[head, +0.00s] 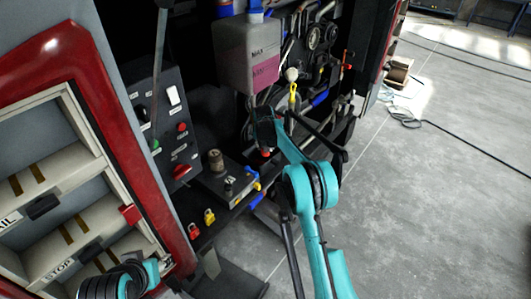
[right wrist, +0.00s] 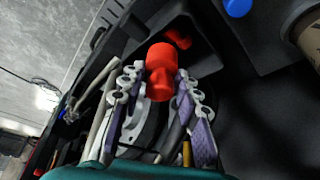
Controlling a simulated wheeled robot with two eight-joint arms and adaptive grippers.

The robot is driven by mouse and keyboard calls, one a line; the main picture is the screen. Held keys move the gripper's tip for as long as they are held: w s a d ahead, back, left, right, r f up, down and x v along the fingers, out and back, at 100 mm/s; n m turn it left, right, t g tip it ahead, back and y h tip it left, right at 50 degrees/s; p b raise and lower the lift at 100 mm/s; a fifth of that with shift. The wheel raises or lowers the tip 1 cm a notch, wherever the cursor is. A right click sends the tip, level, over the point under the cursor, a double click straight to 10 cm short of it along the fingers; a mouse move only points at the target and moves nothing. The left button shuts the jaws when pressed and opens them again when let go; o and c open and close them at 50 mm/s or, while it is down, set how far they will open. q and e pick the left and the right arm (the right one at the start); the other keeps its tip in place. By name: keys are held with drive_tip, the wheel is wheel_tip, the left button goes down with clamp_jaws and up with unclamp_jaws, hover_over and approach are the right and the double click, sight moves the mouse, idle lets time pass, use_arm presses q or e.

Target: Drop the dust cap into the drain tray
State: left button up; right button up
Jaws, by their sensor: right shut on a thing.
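A red dust cap (right wrist: 161,70) sits between the fingers of my right gripper (right wrist: 160,84), which is shut on it. In the head view a bit of red (head: 265,154) shows just below the dark end of my teal right arm; the fingers are mostly hidden there. In the right wrist view a dark, walled tray-like recess (right wrist: 207,62) lies behind the cap, and I cannot tell for sure that it is the drain tray. The cap appears apart from its surface. My left gripper is out of view; only part of my left arm shows at lower left.
A reservoir of pink fluid (head: 247,58) hangs above. A brass fitting (head: 216,160) stands on a dark block left of my gripper. Red and yellow padlocks (head: 209,216) are below it. A switch panel (head: 165,118) and drawers (head: 75,225) are at left. Open floor (head: 430,200) lies right.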

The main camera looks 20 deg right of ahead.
wheel_tip(320, 180, down, 3)
drive_tip(key=shift+r+b, duration=0.1)
drive_tip(key=shift+b, duration=0.25)
drive_tip(key=shift+f, duration=0.4)
drive_tip(key=o, duration=0.9)
